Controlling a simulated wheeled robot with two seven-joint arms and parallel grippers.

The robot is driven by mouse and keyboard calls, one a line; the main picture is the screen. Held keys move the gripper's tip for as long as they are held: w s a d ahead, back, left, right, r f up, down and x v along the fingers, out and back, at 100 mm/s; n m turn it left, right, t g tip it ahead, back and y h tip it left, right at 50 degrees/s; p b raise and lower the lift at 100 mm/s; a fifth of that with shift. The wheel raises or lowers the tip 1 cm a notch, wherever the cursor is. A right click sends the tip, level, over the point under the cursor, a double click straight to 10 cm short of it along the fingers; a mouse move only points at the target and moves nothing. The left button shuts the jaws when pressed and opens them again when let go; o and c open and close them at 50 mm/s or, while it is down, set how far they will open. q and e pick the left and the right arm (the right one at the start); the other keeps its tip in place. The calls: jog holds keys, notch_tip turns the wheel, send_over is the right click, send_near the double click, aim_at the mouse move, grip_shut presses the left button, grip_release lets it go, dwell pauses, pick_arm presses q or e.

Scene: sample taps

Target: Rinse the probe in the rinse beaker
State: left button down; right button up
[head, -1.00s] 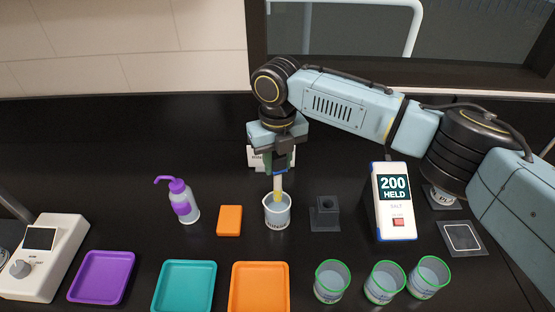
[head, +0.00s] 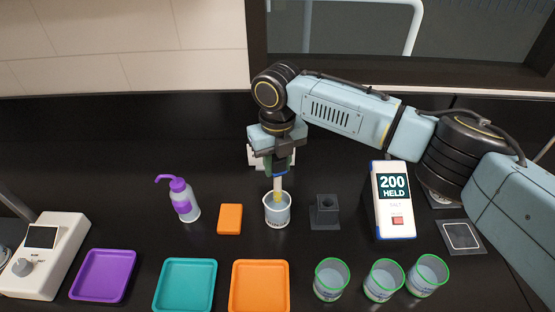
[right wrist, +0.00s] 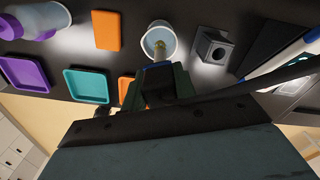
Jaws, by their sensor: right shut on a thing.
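The probe (head: 277,184) is a pale rod with a blue band near its top. My right gripper (head: 279,167) is shut on it from above and holds it upright. The probe's lower end is inside the rinse beaker (head: 277,214), a clear beaker with a white label on the counter. In the right wrist view the beaker (right wrist: 158,33) shows from above, with the probe (right wrist: 160,46) inside its rim. Whether the tip touches the bottom is hard to tell. A meter (head: 393,200) reads "200 HELD" and "SALT". My left gripper is not in view.
A dark holder block (head: 325,213) stands right of the beaker, and an orange block (head: 230,219) lies left. A purple-capped wash bottle (head: 182,202) is farther left. Purple (head: 103,275), teal (head: 185,287) and orange (head: 260,288) trays and three green-rimmed cups (head: 384,281) line the front.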

aim_at(275, 185)
jog(key=shift+f, duration=0.35)
jog(key=shift+f+b, duration=1.65)
jog(key=shift+f, duration=1.75)
jog(key=shift+w+b, duration=0.3)
jog(key=shift+w, duration=0.1)
jog(key=shift+s+a, duration=0.15)
jog(key=shift+s+a+p, duration=0.25)
jog(key=shift+p, duration=0.25)
jog(key=shift+d, duration=0.1)
